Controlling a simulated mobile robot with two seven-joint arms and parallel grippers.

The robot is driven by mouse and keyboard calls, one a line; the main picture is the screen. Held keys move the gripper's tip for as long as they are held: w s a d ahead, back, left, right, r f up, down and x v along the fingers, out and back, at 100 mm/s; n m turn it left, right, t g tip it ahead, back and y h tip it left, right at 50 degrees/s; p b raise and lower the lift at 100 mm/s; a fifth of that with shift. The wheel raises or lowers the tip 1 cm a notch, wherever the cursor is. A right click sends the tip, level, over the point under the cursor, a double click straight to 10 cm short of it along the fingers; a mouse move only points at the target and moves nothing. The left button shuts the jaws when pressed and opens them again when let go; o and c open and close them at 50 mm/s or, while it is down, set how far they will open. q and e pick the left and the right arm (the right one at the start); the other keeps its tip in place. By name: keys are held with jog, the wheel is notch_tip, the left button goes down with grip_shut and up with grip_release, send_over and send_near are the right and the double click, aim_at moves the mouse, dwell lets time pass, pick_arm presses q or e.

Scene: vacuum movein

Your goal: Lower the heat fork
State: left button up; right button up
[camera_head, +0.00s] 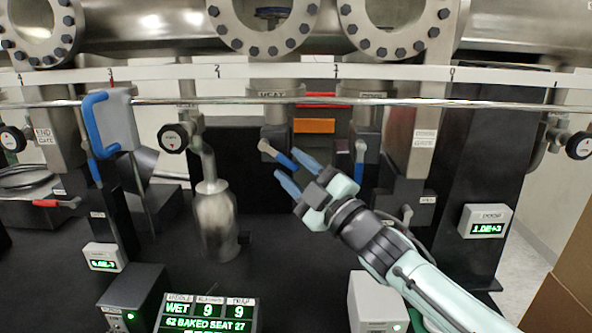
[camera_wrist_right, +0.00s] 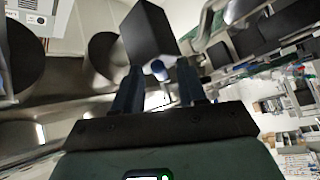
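A grey block with a short blue-tipped lever (camera_head: 283,158) hangs under a column whose label seems to read HEAT (camera_head: 272,93); I take this to be the heat fork. The lever slants down to the right. My right gripper (camera_head: 297,172) is open, with its two blue-grey fingers around or just in front of the lever's tip. In the right wrist view a dark block (camera_wrist_right: 148,32) and a round blue lever end (camera_wrist_right: 160,68) show between the open fingers (camera_wrist_right: 157,88). I cannot tell whether they touch. My left gripper is out of view.
A similar blue lever (camera_head: 360,158) hangs on the column to the right. A grey block with a blue handle (camera_head: 112,122) stands left. A metal bottle (camera_head: 214,215) and a thin horizontal rail (camera_head: 400,101) are nearby. Display boxes (camera_head: 210,310) stand on the dark bench.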

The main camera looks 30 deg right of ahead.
jog(key=v, duration=1.3)
jog(key=shift+s, duration=0.2)
